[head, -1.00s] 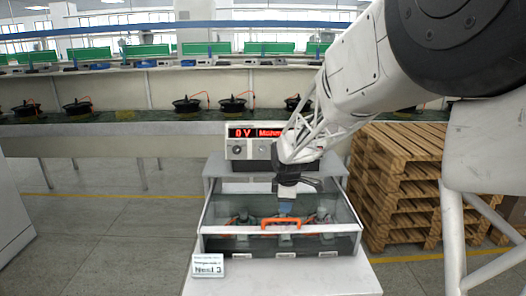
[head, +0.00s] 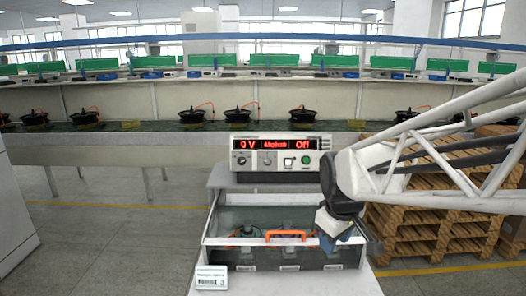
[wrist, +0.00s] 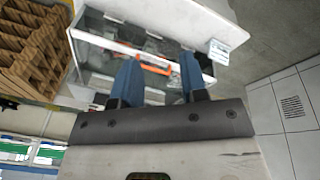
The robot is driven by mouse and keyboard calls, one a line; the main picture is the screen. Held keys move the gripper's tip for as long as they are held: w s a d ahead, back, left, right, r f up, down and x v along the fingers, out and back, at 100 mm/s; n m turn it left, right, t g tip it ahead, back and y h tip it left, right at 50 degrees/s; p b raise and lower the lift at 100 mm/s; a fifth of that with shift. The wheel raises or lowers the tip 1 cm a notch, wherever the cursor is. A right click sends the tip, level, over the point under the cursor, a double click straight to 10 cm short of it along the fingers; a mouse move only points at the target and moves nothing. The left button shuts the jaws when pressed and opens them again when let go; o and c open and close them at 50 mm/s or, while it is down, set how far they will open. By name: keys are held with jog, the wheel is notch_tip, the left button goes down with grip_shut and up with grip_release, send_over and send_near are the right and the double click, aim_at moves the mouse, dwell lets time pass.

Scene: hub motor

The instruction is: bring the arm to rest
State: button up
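My gripper (head: 327,234) hangs at the right front of the test box, its blue fingers over or in front of the box's right end. In the wrist view the two blue fingers (wrist: 160,62) stand apart with nothing held between them. The box (head: 222,241) has clear walls and an orange handle (head: 286,233) along its front; the handle also shows beyond the fingers in the wrist view (wrist: 155,70). Contents inside the box are partly hidden by glare and my gripper. My arm reaches in from the right.
A power supply (head: 272,159) behind the box reads 0 V and Off. A small label card (head: 211,277) stands at the box's front left. Wooden pallets (head: 425,233) are stacked to the right, behind my arm. A long bench (head: 100,141) with several motors runs across the back.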

jog(key=s+d+m, duration=0.1)
jog(key=s+m, duration=0.2)
jog(key=s, duration=0.6)
jog(key=s+d+f+m, duration=0.1)
jog(key=s+m, duration=0.3)
jog(key=s, duration=0.4)
jog(key=shift+s+d, duration=0.3)
jog(key=shift+s, duration=0.1)
dwell(0.6)
